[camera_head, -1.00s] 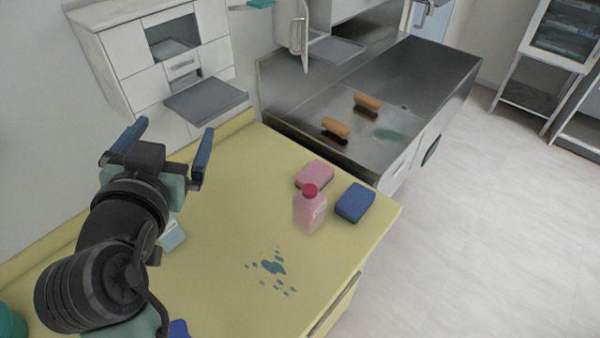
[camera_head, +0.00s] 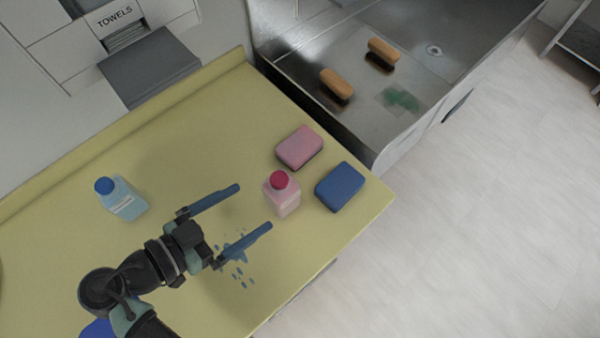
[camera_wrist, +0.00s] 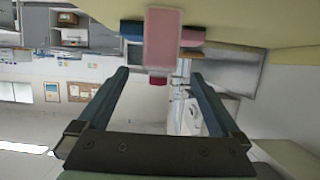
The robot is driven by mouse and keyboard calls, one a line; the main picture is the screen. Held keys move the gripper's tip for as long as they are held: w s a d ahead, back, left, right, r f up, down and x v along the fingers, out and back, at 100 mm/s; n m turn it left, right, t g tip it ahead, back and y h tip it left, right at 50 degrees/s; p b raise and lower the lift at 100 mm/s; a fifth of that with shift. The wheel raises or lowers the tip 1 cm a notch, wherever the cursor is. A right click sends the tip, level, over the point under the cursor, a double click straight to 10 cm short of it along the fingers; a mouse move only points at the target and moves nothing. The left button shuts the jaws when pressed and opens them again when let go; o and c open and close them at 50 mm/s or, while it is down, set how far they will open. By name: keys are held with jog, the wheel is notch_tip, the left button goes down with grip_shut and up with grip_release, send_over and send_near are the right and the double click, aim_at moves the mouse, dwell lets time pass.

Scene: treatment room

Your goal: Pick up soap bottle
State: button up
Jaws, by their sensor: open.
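A pink bottle with a red cap (camera_head: 283,203) stands upright on the yellow counter (camera_head: 200,135). A light blue bottle with a blue cap (camera_head: 124,202) stands farther left; which one is the soap bottle I cannot tell. My gripper (camera_head: 254,206) is open and empty, its two blue fingers pointing right toward the pink bottle, with a small gap to it. In the wrist view the pink bottle (camera_wrist: 163,40) appears upside down, ahead of and between the fingers of my gripper (camera_wrist: 160,73).
A pink sponge (camera_head: 299,147) lies just behind the pink bottle and a blue sponge (camera_head: 340,187) lies right of it. Blue spots (camera_head: 237,250) mark the counter near my gripper. A metal sink (camera_head: 340,50) with two orange-brown brushes adjoins the counter. A towel dispenser (camera_head: 125,30) hangs behind.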

aim_at(292, 181)
jog(key=p+x, duration=0.3)
jog(key=x, duration=0.9)
jog(key=shift+d+f, duration=0.1)
jog(key=shift+f, duration=0.1)
jog(key=shift+w+r, duration=0.1)
grip_shut()
